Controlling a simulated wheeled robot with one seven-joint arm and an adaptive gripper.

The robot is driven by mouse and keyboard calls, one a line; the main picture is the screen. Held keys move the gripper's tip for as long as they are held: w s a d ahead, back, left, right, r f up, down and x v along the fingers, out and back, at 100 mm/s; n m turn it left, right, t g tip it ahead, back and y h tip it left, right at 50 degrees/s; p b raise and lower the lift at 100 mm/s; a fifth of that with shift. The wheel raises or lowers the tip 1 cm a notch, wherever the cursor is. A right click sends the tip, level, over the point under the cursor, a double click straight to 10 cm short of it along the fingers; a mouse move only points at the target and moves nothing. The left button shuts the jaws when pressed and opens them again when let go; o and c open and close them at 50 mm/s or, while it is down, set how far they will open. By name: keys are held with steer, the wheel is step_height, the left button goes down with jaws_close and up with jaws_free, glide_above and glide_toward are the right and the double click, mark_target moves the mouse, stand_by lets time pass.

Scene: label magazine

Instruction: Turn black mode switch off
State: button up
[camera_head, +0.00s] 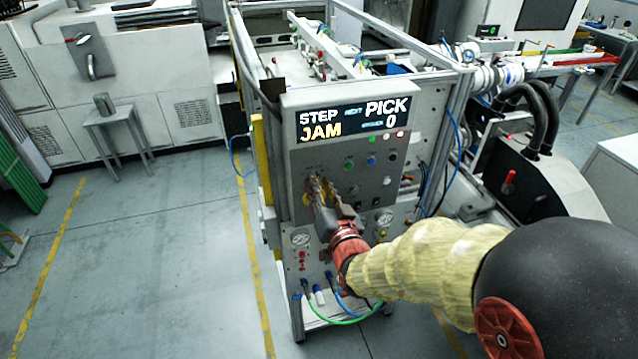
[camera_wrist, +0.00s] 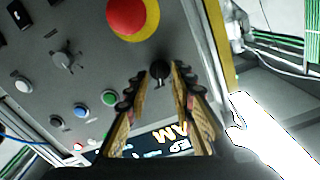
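A round black knob (camera_wrist: 159,70), which looks like the mode switch, sits on the grey control panel (camera_wrist: 100,35) below the red emergency stop button (camera_wrist: 130,14) in the wrist view. A short pointer or lever runs down from it. My gripper (camera_wrist: 158,80) is open, with one finger on each side of the knob; I cannot tell whether either touches it. In the head view my gripper (camera_head: 319,186) is at the panel's left side and hides the knob.
The panel also carries a grey rotary knob (camera_wrist: 65,58), blue (camera_wrist: 81,111) and green (camera_wrist: 109,98) buttons, and black rocker switches (camera_wrist: 20,14). The display (camera_head: 352,120) above reads STEP PICK, JAM, 0. Hoses (camera_head: 345,319) hang below.

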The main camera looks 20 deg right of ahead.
steer(key=shift+w, duration=0.35)
steer(key=shift+c, duration=0.3)
jaws_close()
